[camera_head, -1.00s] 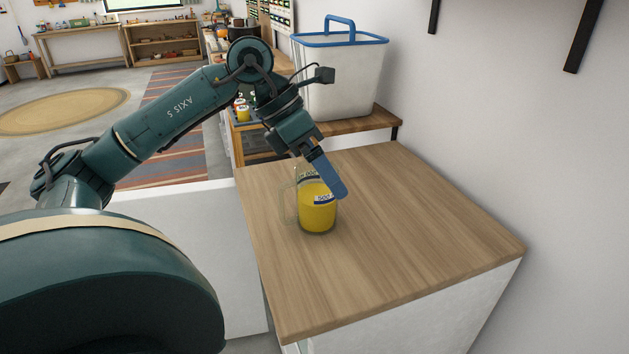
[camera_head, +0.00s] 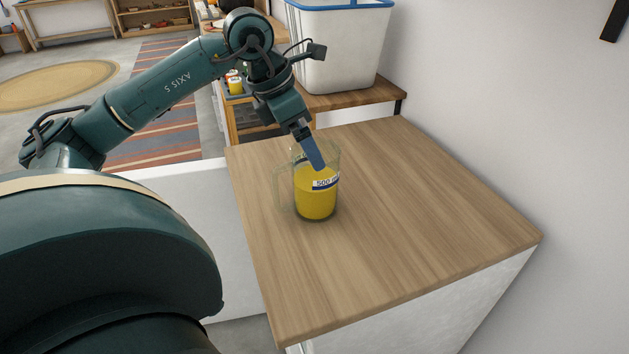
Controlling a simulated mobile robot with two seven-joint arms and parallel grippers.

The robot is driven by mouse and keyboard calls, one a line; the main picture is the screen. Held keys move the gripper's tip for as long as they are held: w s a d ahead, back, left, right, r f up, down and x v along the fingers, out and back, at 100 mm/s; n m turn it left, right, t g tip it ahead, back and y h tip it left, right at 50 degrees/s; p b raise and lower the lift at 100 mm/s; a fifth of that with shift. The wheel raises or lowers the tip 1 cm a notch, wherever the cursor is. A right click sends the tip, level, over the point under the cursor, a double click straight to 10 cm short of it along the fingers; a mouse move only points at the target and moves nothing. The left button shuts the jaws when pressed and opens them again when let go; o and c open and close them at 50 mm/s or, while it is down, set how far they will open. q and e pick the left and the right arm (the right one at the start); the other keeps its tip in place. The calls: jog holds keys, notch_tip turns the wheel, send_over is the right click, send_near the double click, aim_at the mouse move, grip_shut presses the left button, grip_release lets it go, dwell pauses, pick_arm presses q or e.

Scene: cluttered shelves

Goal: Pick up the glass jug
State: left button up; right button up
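The glass jug (camera_head: 316,203) stands upright on the wooden counter top (camera_head: 400,215). It is clear, holds yellow liquid, has a "500 ml" label, and its handle points left. My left gripper (camera_head: 315,155) reaches down from above to the jug's upper part. One blue finger shows, overlapping the clear glass above the liquid. I cannot tell whether this finger is inside the jug or behind its wall, or whether it touches. The other finger is not distinguishable. My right gripper is not in view.
A white bin with a blue rim (camera_head: 340,50) stands on a lower wooden surface behind the counter. A white wall (camera_head: 520,120) closes off the right side. The counter is clear to the right and in front of the jug. Small containers (camera_head: 235,84) stand farther back.

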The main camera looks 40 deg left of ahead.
aim_at(310, 183)
pick_arm(q)
jog(key=x, duration=0.5)
jog(key=shift+d+f, duration=0.15)
jog(key=shift+d, duration=0.05)
jog(key=shift+w, duration=0.1)
jog(key=c, duration=2)
